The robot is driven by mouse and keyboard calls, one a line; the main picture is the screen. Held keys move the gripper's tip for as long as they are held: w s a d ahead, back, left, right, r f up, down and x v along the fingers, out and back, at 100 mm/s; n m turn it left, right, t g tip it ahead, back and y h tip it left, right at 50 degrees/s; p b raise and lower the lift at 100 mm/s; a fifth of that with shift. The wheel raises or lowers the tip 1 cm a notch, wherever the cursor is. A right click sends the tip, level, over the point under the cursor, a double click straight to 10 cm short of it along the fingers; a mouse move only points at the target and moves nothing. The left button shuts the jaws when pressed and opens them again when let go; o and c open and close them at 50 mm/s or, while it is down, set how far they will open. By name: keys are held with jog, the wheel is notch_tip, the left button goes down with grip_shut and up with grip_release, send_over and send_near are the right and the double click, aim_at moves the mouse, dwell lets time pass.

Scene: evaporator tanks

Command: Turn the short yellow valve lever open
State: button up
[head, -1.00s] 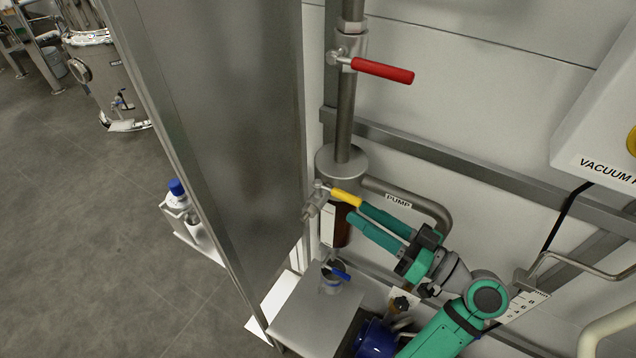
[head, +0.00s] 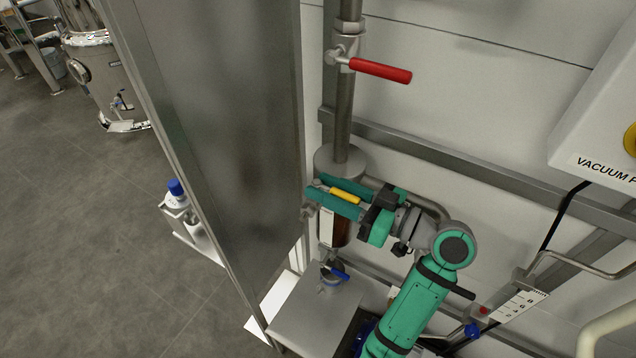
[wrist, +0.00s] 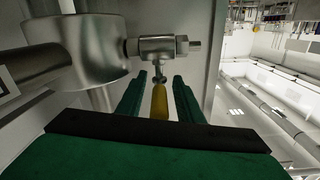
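The short yellow valve lever (head: 345,196) sticks out to the right from a small metal valve (head: 309,207) on the side of the steel cylinder. My gripper (head: 333,197) is open, with its two green fingers on either side of the lever. In the wrist view the yellow lever (wrist: 160,101) lies between the fingers (wrist: 158,100), with a visible gap on each side. The valve body (wrist: 163,46) sits just beyond the fingertips in that view. Whether a finger touches the lever cannot be told from the head view.
A red lever (head: 380,70) is on the pipe above. A blue-handled valve (head: 335,273) is below. A steel panel (head: 215,130) stands close left of the fingertips. The steel cylinder (wrist: 98,50) and pipe are close by. A white vacuum box (head: 600,130) hangs at right.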

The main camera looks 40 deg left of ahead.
jog(key=shift+x, duration=1.1)
grip_shut()
